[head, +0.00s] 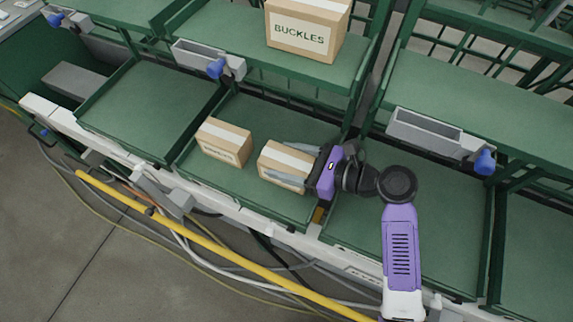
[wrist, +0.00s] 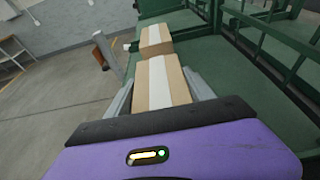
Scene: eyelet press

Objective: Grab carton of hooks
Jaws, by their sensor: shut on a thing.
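My gripper (head: 299,164) is shut on a brown carton (head: 284,163) with a white strip of tape along its top. One finger lies along each side of it. The held carton also fills the middle of the wrist view (wrist: 162,84), between the two grey fingers. Its label is hidden by a finger, so I cannot read it. A second brown carton (head: 224,142) with white tape stands just left of it on the same green shelf (head: 240,183). Its printed label is too small to read. In the wrist view this second carton (wrist: 155,38) is beyond the held one.
A larger carton marked BUCKLES (head: 305,28) stands on the upper shelf. Green dividers flank the shelf bay. The bay on the left (head: 150,108) and the bay on the right (head: 400,225) look empty. A grey bin with a blue knob (head: 208,58) hangs from the upper shelf edge.

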